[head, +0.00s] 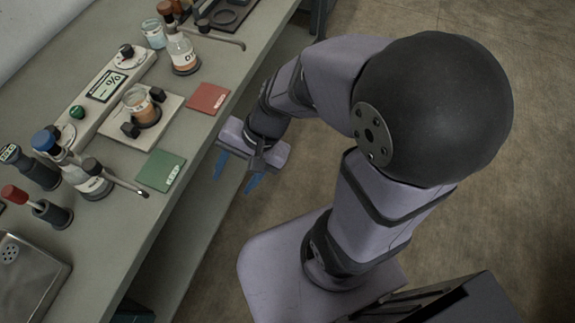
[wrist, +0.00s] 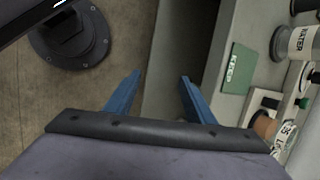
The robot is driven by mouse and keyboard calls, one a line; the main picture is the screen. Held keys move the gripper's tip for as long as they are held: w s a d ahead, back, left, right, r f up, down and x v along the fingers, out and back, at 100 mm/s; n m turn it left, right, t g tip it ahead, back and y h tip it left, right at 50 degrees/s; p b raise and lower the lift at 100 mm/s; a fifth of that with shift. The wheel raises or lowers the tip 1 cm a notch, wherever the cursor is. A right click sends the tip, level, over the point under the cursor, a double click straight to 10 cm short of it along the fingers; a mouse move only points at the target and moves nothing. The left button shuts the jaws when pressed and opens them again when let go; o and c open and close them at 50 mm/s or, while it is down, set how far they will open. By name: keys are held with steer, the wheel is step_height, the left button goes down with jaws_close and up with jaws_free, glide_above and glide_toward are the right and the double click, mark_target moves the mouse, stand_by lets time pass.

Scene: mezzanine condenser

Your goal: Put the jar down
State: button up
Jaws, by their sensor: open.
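My gripper (head: 234,181) is open and empty, with its two blue fingers apart. It hangs beyond the front edge of the bench, to the right of the green and red mats. In the wrist view the open fingers (wrist: 160,77) have only bare floor and the bench side between them. A glass jar (head: 141,107) with orange-brown contents stands upright between dark clamps on a pale plate on the bench, apart from my gripper. A green mat (head: 161,171) and a red mat (head: 208,98) lie flat and bare near the bench edge.
A labelled flask (head: 182,55) with orange liquid stands behind the red mat. A metal basin (head: 30,268) is at lower left. The floor beside the bench is clear.

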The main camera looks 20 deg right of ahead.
steer(key=s+d+f+n+h, duration=0.1)
steer(key=d+n+h, duration=0.4)
steer(key=d, duration=0.6)
steer(key=n, duration=0.2)
steer(key=shift+s+d+f+n+g, duration=0.3)
steer(key=shift+s+d+f+n, duration=0.05)
steer(key=shift+s+n, duration=0.05)
steer(key=shift+r, duration=0.1)
step_height(320, 180, up, 8)
steer(key=p, duration=0.7)
steer(key=shift+f+p, duration=0.25)
steer(key=shift+p, duration=0.1)
